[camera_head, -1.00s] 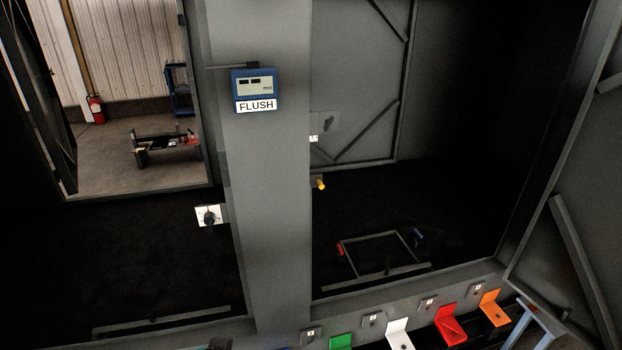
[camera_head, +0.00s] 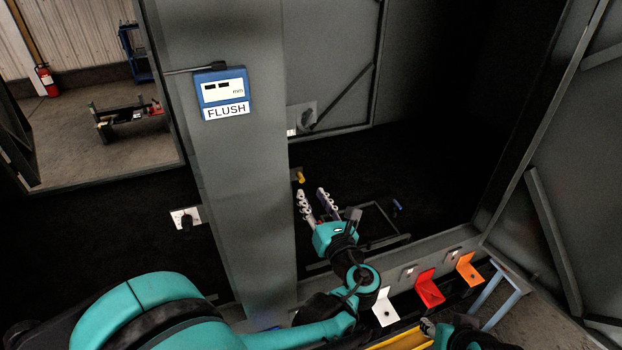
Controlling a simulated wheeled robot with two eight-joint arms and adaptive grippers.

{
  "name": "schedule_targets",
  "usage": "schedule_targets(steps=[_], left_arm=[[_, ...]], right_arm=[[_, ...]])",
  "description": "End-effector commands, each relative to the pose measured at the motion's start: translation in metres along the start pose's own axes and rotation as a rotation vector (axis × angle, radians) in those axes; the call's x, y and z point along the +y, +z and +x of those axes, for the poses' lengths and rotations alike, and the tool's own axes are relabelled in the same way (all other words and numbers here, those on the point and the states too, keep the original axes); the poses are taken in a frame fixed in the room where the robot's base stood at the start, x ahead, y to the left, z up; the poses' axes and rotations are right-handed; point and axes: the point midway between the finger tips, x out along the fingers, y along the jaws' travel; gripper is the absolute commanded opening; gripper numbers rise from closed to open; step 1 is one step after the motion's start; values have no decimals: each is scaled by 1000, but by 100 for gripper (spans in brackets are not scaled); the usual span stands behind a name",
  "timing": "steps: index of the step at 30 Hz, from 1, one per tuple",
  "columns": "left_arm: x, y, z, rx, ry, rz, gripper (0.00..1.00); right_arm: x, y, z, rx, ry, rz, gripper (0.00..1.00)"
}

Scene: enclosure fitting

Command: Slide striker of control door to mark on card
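A white card with a black knob-like piece (camera_head: 186,219) is fixed at the left edge of the grey post (camera_head: 225,170). A yellow peg (camera_head: 299,177) stands out at the post's right edge. I cannot tell which of these is the striker of the control door; any mark is too small to read. My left gripper (camera_head: 316,203) reaches into the right opening, its two fingers apart with nothing visible between them. Its left fingertip appears just below the yellow peg; contact cannot be told.
A blue gauge (camera_head: 222,88) labelled FLUSH hangs on the post. White (camera_head: 384,308), red (camera_head: 429,288) and orange (camera_head: 468,269) brackets line the front sill. A thin frame (camera_head: 385,218) lies in the right opening. An open door (camera_head: 560,200) stands at the right.

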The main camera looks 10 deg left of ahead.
Motion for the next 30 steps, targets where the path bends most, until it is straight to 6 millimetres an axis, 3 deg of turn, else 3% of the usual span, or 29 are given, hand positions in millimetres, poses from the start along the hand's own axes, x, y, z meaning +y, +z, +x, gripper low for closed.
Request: schedule_targets(steps=[10, 22, 26, 30], left_arm=[[1, -2, 55, 3, 3, -4, 34], [1, -1, 64, 3, 0, -5, 34], [1, -1, 64, 3, 0, -5, 0], [1, -1, 64, 3, 0, -6, 0]], right_arm=[[0, 3, 4, 0, 0, 0, 40], [0, 3, 4, 0, 0, 0, 40], [0, 3, 4, 0, 0, 0, 40], [0, 3, 4, 0, 0, 0, 40]])
